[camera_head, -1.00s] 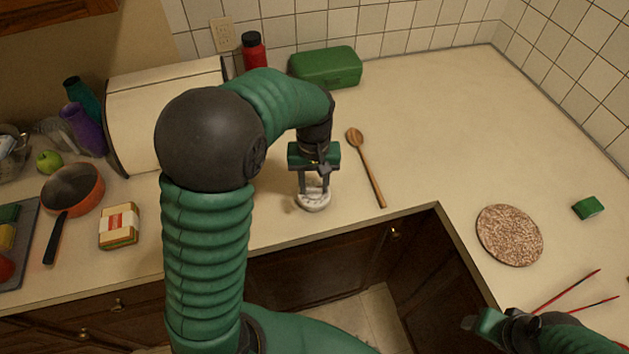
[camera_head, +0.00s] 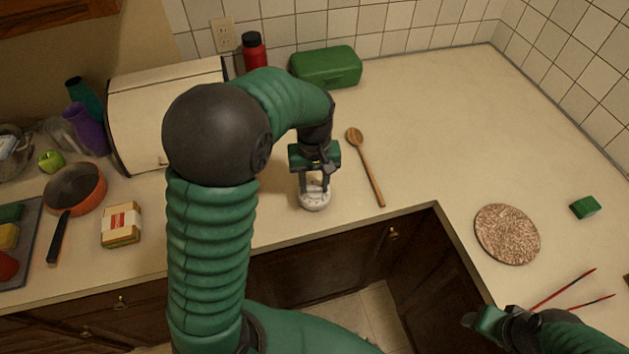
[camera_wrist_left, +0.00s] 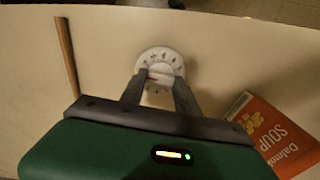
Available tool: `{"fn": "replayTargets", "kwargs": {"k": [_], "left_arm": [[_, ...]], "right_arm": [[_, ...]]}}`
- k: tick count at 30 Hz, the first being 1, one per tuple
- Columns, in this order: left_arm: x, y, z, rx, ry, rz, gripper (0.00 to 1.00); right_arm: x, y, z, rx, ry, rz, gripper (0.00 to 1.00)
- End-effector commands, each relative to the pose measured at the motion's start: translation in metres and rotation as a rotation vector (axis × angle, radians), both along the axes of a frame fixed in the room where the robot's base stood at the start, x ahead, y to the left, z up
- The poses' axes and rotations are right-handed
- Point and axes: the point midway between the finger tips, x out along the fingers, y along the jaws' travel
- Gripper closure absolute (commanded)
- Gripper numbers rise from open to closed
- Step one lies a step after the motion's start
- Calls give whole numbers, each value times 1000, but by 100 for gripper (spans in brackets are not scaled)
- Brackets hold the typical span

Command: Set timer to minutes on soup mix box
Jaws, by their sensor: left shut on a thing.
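A round white kitchen timer (camera_head: 314,203) with dark dial marks lies on the counter near its front edge. My left gripper (camera_head: 315,190) points down at it and is shut on its raised middle part. In the left wrist view the timer (camera_wrist_left: 160,62) sits between the two fingertips (camera_wrist_left: 160,78), and the dial marks on its far side show. My right gripper (camera_head: 487,322) is at the lower right, away from these things.
A wooden spoon (camera_head: 366,168) lies right of the timer. A cork trivet (camera_head: 507,235), a green sponge (camera_head: 585,207) and red chopsticks (camera_head: 565,290) are on the right counter. An orange pan (camera_head: 75,188) and a bread box (camera_head: 160,115) stand left. The middle-right counter is clear.

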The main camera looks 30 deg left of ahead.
Motion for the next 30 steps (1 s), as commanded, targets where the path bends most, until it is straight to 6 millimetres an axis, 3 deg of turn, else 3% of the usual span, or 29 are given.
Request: {"fn": "replayTargets", "kwargs": {"k": [26, 27, 30], "left_arm": [[0, 0, 0, 0, 0, -1, 100], [0, 0, 0, 0, 0, -1, 60], [0, 0, 0, 0, 0, -1, 47]], "right_arm": [[0, 0, 0, 0, 0, 0, 40], [0, 0, 0, 0, 0, 0, 40], [0, 0, 0, 0, 0, 0, 40]]}}
